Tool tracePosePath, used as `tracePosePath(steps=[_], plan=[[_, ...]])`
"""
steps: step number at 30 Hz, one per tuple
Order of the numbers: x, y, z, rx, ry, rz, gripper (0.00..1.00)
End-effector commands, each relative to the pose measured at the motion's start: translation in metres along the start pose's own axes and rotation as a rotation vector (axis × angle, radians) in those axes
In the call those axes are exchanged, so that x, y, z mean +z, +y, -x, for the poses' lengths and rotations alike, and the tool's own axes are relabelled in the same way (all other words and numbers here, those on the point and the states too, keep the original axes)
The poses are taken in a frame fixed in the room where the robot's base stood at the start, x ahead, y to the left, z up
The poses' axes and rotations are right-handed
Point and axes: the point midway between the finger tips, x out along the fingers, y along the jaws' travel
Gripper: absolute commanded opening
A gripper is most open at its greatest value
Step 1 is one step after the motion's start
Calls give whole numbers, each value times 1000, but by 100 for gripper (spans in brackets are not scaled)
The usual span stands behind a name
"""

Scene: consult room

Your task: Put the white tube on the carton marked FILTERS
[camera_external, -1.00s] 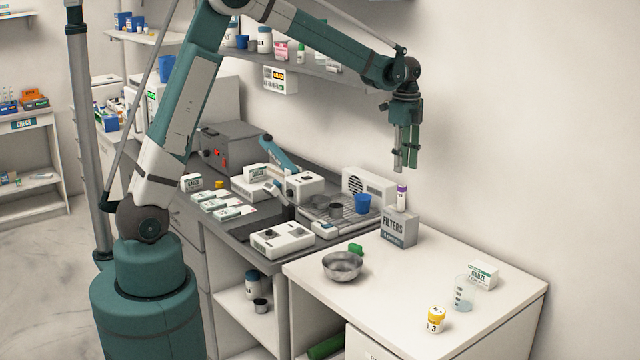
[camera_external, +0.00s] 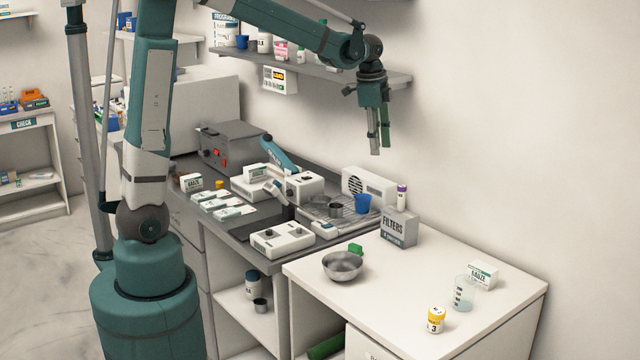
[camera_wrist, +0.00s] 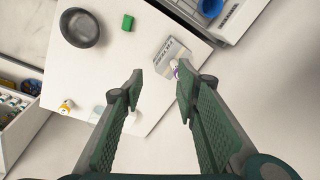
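The white tube (camera_external: 401,196) with a purple cap stands upright and appears to rest on top of the grey-and-white carton marked FILTERS (camera_external: 397,228), at the back left of the white counter. In the wrist view the tube (camera_wrist: 174,66) shows end-on at the edge of the carton (camera_wrist: 165,50). My gripper (camera_external: 380,148) hangs in the air above and slightly left of the tube, clear of it. In the wrist view my gripper (camera_wrist: 157,82) has its fingers wide apart, with nothing held between them.
The white counter (camera_external: 400,285) also holds a metal bowl (camera_external: 342,265), a green block (camera_external: 356,248), a yellow-capped jar (camera_external: 436,319), a beaker (camera_external: 463,293) and a gauze box (camera_external: 483,274). A wall shelf (camera_external: 310,68) is behind my arm. The counter's middle is clear.

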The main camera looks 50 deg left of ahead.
Motion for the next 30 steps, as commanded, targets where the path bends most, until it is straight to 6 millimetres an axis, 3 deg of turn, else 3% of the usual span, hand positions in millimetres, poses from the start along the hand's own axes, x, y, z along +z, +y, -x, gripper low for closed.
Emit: tracePosePath(steps=[15, 30], plan=[[54, 68, 49, -94, 75, 263, 31], [106, 136, 71, -167, 169, 516, 31]])
